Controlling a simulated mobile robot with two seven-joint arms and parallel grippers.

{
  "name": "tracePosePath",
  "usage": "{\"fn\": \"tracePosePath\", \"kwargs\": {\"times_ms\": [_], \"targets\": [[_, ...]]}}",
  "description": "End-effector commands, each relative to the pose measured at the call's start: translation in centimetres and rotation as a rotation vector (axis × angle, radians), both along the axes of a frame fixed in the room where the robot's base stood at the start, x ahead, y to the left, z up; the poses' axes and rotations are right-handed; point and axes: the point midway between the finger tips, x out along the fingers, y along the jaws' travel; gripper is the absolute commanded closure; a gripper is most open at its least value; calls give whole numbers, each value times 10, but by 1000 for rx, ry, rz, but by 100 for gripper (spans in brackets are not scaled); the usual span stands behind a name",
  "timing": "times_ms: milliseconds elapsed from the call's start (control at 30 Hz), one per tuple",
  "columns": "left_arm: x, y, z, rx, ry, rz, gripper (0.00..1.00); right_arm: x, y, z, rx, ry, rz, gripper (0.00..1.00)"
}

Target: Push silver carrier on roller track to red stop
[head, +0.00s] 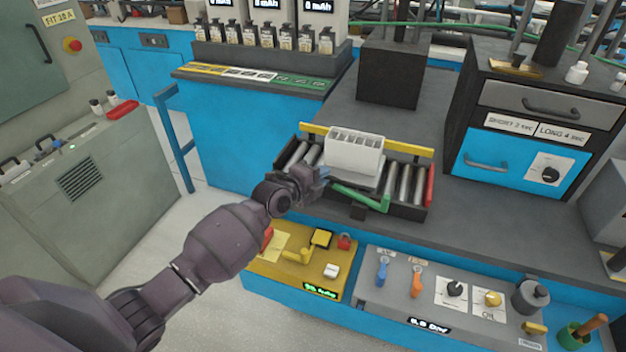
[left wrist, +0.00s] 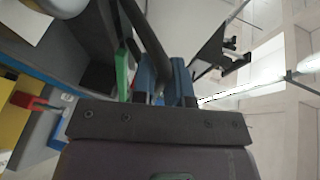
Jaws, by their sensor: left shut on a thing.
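The silver carrier (head: 345,177) sits on the roller track (head: 405,183), with a white slotted block (head: 355,150) on it. Rollers show on both sides of it. The red stop (head: 430,186) stands at the track's right end, with bare rollers between. My left gripper (head: 318,180) is at the carrier's lower left. In the left wrist view its blue fingers (left wrist: 165,82) are shut on a dark bar (left wrist: 143,38); the far end of this bar is unclear. A green lever (head: 362,198) runs along the track's front, and in the wrist view lies beside the fingers (left wrist: 122,72). My right gripper is not in view.
A yellow rail (head: 400,147) runs behind the track. A yellow panel (head: 285,265) and a grey panel with switches (head: 400,310) lie in front, below. A dark cabinet (head: 525,120) stands at right. The grey bench top is clear right of the track.

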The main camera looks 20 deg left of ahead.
Motion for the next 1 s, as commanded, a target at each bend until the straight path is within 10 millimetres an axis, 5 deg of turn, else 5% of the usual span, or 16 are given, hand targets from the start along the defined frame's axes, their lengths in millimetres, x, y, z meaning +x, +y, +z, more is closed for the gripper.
{"fn": "tracePosePath", "kwargs": {"times_ms": [600, 1000], "targets": [[8, -101, 6, 0, -9, -2, 100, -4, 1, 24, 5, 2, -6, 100], [9, -124, 5, 2, -11, -2, 100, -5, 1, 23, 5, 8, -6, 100]]}}
